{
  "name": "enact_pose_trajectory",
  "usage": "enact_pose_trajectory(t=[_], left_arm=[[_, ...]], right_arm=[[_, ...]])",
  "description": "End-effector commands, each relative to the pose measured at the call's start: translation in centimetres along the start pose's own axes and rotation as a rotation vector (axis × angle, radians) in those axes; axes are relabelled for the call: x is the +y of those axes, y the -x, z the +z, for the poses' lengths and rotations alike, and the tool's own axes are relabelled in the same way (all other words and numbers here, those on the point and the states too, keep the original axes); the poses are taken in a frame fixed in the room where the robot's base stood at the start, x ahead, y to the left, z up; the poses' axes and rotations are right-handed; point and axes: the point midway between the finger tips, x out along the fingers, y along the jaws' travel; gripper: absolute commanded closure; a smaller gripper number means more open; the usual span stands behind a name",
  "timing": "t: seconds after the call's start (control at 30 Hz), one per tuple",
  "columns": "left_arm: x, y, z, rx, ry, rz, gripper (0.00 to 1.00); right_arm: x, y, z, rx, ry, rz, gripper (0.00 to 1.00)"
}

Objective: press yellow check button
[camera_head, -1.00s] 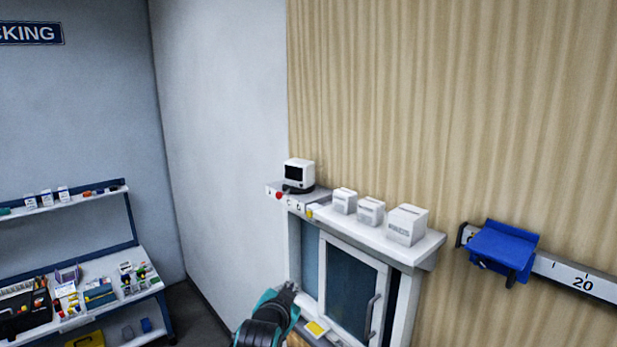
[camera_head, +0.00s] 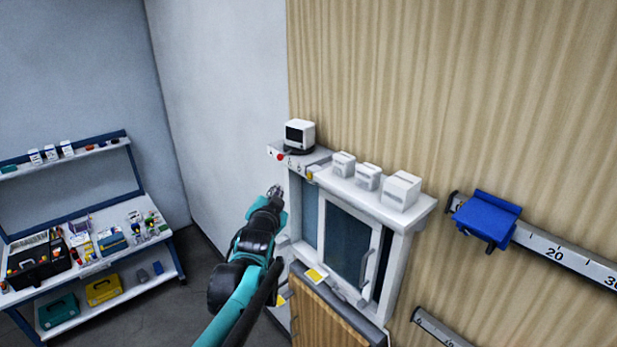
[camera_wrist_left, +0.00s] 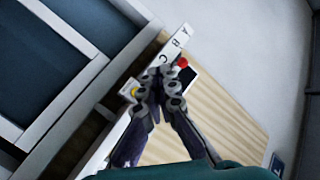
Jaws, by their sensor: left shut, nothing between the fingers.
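The yellow button (camera_head: 310,174) is on the front of the white ledge at the top left of the wall cabinet. It also shows in the wrist view (camera_wrist_left: 134,91), left of my fingertips. A red button (camera_head: 281,157) is farther left on the ledge, and it shows right of the fingertips in the wrist view (camera_wrist_left: 183,62). My left gripper (camera_head: 275,191) is shut and empty, below and left of the yellow button in the head view. In the wrist view its fingers (camera_wrist_left: 160,76) are together and partly cover the panel. My right gripper is out of view.
A white-cased device (camera_head: 300,134) and several white boxes (camera_head: 367,177) stand on the ledge. The cabinet's glass door (camera_head: 347,240) is below. A blue holder (camera_head: 486,217) hangs on a wall rail at right. A stocked workbench (camera_head: 95,262) stands at left.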

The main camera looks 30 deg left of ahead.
Motion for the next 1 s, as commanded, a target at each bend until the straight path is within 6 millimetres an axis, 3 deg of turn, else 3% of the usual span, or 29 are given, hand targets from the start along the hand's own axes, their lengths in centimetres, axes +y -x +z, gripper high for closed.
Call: enact_pose_trajectory(t=[0.6, 1.0], left_arm=[[3.7, -5.0, -3.6, 0.000, -0.001, 0.000, 1.00], [4.0, -5.5, -4.1, 0.001, 0.000, -0.001, 1.00]], right_arm=[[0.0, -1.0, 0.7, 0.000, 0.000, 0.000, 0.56], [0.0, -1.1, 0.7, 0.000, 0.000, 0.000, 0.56]])
